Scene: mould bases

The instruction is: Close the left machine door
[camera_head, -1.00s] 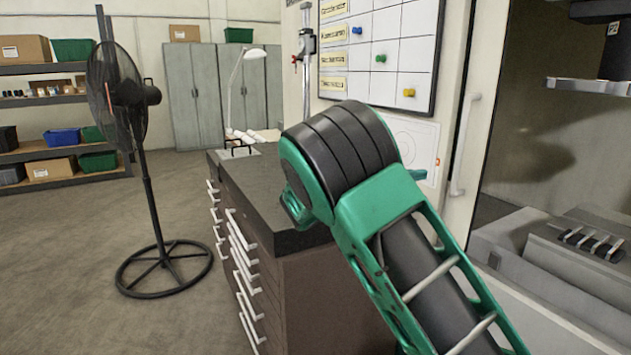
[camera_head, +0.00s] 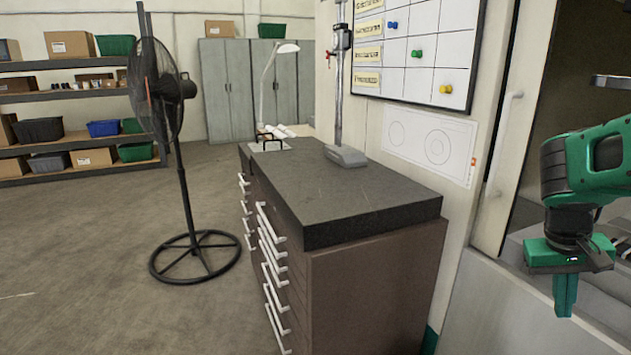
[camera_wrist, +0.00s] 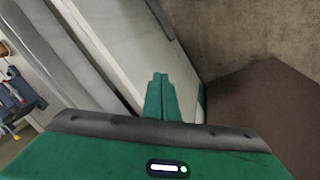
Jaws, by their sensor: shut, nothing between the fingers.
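The left machine door (camera_head: 518,70) is a pale upright panel at the right in the head view. Its long white handle (camera_head: 503,145) runs down its face. The machine opening to the right of the door is exposed, so the door stands open. My gripper (camera_head: 565,297) is at the right edge of the head view, in front of the opening and right of and below the handle. It points down, shut and empty, apart from the handle in the picture. The shut fingers (camera_wrist: 160,95) also show in the wrist view over a pale surface. The handle cannot be made out there.
A brown drawer cabinet (camera_head: 370,290) with a dark top stands left of the machine. A height gauge (camera_head: 345,154) stands on it. A whiteboard (camera_head: 425,45) hangs behind. A black floor fan (camera_head: 165,90) stands at left, with open floor around it.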

